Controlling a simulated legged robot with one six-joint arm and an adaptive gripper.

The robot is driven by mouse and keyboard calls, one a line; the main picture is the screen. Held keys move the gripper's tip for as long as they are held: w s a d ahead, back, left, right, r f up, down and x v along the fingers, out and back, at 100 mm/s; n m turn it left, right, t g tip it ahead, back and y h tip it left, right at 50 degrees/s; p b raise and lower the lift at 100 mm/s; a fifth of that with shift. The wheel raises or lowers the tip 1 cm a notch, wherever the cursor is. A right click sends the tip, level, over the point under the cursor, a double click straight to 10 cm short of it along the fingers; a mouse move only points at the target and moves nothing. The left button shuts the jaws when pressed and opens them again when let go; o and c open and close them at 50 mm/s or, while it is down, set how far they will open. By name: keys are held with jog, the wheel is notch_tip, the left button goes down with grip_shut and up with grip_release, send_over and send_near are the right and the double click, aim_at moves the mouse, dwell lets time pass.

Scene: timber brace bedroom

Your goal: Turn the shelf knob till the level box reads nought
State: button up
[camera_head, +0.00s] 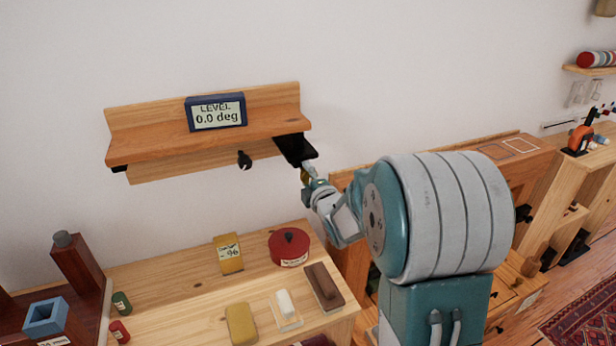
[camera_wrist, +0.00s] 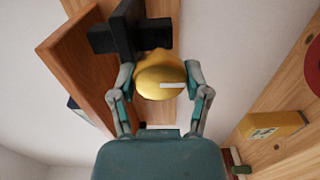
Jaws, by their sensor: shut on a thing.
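The wooden shelf (camera_head: 160,148) hangs on the wall in the head view, and its board also shows in the wrist view (camera_wrist: 72,62). The level box (camera_head: 216,111), blue with a pale display, stands on the shelf and reads "0.0 deg". A black bracket (camera_head: 296,150) sits under the shelf's right end. The brass knob (camera_wrist: 158,76) with a pale mark is below the black bracket in the wrist view. My gripper (camera_wrist: 160,88) is shut on the knob, a finger on each side. In the head view my gripper (camera_head: 307,176) partly hides the knob.
Below, a wooden bench (camera_head: 190,284) holds a yellow box (camera_head: 229,253), a red round tin (camera_head: 289,247), a brown block (camera_head: 324,286) and smaller things. The wall above the shelf is clear.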

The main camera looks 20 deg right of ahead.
jog(key=shift+a+f, duration=0.1)
jog(key=shift+f, duration=0.15)
jog(key=o, duration=1.1)
jog(key=shift+o, duration=0.2)
jog(key=shift+r, duration=0.1)
jog(key=s, duration=1.2)
jog(key=shift+a, duration=0.15)
